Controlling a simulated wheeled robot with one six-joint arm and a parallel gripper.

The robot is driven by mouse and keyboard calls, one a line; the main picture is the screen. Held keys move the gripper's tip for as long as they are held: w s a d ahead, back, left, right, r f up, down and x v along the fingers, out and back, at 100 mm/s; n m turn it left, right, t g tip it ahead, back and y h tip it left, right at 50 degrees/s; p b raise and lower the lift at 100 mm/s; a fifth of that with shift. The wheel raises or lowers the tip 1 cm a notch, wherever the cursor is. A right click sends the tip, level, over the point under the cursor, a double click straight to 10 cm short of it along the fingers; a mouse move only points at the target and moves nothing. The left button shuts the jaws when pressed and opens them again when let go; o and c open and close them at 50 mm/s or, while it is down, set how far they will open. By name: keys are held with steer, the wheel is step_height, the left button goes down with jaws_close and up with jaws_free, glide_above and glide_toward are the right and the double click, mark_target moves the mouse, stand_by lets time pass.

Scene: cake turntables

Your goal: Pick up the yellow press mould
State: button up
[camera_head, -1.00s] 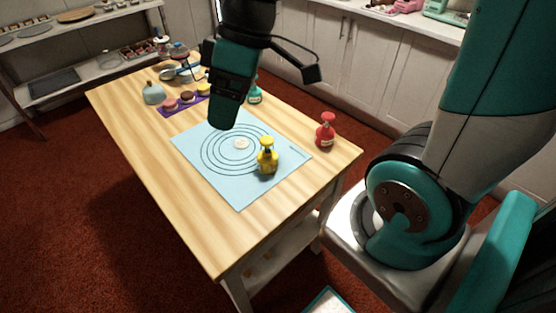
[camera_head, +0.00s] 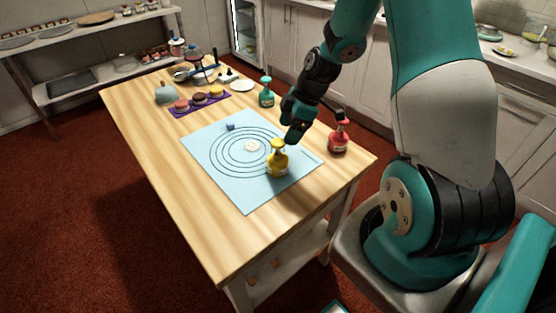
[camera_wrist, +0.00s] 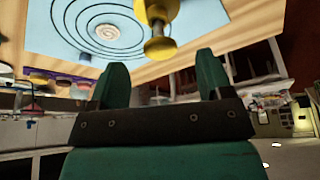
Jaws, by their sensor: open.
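The yellow press mould (camera_head: 277,162) stands upright on the right part of the light blue mat (camera_head: 245,200), to the right of the mat's printed rings. My gripper (camera_head: 291,138) is just above and behind it. In the wrist view the mould (camera_wrist: 158,45) shows at the top, in line with the space between my two fingers (camera_wrist: 161,82). The fingers are apart and nothing is between them. Whether a finger touches the mould cannot be told, but a gap seems to show.
A red press mould (camera_head: 338,138) stands close to the right of my gripper and a teal one (camera_head: 266,93) behind it. A small blue object (camera_head: 230,126) and a pale disc (camera_head: 252,146) lie on the mat. A purple tray (camera_head: 200,102) holds round cakes. The table's front left is clear.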

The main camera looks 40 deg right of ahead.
mark_target(278, 146)
steer(key=shift+p+x, duration=0.9)
steer(key=shift+x, duration=2.6)
steer(key=shift+w+a+r, duration=0.1)
steer(key=shift+w+r, duration=0.05)
jaws_close()
